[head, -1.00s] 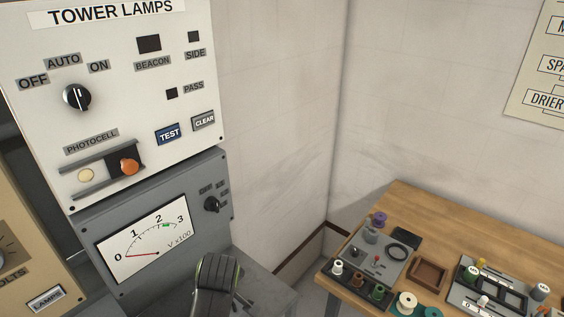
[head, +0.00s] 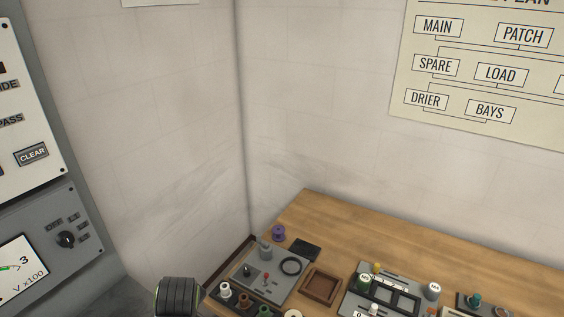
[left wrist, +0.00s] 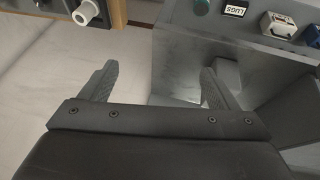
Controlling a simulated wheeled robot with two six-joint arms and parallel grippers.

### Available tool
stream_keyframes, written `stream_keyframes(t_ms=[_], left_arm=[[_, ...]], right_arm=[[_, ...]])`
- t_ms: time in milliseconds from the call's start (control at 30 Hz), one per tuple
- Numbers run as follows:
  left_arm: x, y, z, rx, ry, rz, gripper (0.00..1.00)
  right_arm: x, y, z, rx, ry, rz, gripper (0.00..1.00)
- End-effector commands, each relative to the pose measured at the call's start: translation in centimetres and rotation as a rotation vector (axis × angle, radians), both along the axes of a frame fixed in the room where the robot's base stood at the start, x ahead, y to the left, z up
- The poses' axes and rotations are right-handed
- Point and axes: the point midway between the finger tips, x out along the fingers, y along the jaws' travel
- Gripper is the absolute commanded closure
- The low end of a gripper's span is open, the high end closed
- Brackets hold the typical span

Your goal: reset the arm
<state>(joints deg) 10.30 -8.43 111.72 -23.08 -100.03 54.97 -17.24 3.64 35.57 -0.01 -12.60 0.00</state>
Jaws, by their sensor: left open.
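My left gripper (left wrist: 158,82) shows in the left wrist view with its two grey fingers spread wide apart and nothing between them. Beyond the fingers are a pale surface and a grey box-like panel. In the head view only a dark part of my left arm shows at the bottom edge, left of the wooden table (head: 400,235). My right gripper is in neither view.
The tower lamps panel (head: 30,120) and meter panel (head: 60,262) stand at the left. Trays and spools fill the table's front. A wooden tray (head: 321,286) sits among them. In the left wrist view, a white knob (left wrist: 84,12) and a LUGS label (left wrist: 235,9) are at the top.

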Motion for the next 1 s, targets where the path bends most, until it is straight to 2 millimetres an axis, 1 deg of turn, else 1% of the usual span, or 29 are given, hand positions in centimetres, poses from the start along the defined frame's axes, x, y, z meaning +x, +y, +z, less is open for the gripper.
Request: stream_keyframes(t_ms=[67,100,200,267,300,367,467,567,667,767,800,867,900,967,1000], left_arm=[[0.0,0.0,-0.3,0.002,0.004,-0.005,0.17],[0.0,0.1,-1.4,0.009,0.014,-0.023,0.17],[0.1,0.2,-3.4,0.022,0.029,-0.068,0.17],[0.1,0.3,-4.7,0.032,0.04,-0.095,0.17],[0.1,0.3,-5.6,0.038,0.048,-0.114,0.17],[0.0,0.4,-7.2,0.046,0.06,-0.146,0.17],[-0.3,0.6,-10.1,0.06,0.084,-0.205,0.17],[-1.0,0.8,-13.7,0.071,0.111,-0.274,0.17],[-2.2,1.1,-18.2,0.083,0.144,-0.356,0.17],[-4.5,1.5,-24.2,0.09,0.187,-0.458,0.17],[-5.9,1.8,-26.9,0.092,0.206,-0.504,0.17],[-8.2,2.2,-30.9,0.09,0.231,-0.572,0.17],[-10.0,2.5,-33.4,0.091,0.247,-0.615,0.17],[-12.9,3.0,-37.0,0.088,0.269,-0.674,0.17],[-15.0,3.3,-39.3,0.084,0.284,-0.709,0.17]], right_arm=[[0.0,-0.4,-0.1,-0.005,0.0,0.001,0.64],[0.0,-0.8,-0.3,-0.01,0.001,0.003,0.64],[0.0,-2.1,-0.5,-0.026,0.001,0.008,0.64],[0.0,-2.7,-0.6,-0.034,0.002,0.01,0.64],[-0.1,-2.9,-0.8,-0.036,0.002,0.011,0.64],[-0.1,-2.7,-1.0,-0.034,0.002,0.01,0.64],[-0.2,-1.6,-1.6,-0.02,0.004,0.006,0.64],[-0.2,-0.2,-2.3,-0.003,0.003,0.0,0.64],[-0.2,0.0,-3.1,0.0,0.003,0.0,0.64],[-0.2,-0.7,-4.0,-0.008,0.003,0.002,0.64],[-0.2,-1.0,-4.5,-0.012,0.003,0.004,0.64],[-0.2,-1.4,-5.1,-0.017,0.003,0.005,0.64],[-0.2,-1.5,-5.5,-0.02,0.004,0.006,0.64],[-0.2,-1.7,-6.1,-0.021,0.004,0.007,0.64],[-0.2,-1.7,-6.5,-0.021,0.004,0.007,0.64]])
